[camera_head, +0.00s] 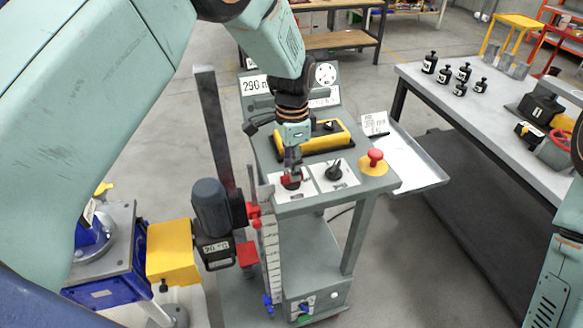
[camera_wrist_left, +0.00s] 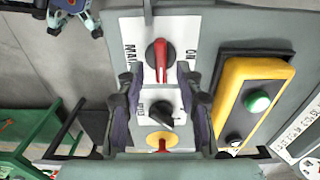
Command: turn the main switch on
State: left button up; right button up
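The main switch (camera_head: 291,181) is a red rotary knob on a white plate at the front left of the grey console top. In the left wrist view the red knob (camera_wrist_left: 158,60) stands roughly upright in the picture, between "MAIN" lettering on the left and "ON" lettering on the upper right. My left gripper (camera_head: 292,166) points down right over the knob and partly hides it. In the wrist view its fingers (camera_wrist_left: 160,88) are spread apart, with the knob between and just beyond them. Contact cannot be told. My right gripper is out of view.
A black selector knob (camera_head: 334,170) sits right beside the switch, and a red emergency button (camera_head: 375,158) lies farther right. A yellow control box (camera_head: 312,139) is behind. A jack with a grey motor (camera_head: 212,208) stands left of the console. A workbench (camera_head: 480,104) is at right.

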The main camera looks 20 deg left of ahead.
pick_arm(q)
notch_tip(320, 180, down, 2)
jog(key=shift+a+f, duration=0.1)
jog(key=shift+f, duration=0.05)
jog(key=shift+s, duration=0.1)
jog(key=shift+w, duration=0.2)
jog(key=c, duration=0.4)
grip_shut()
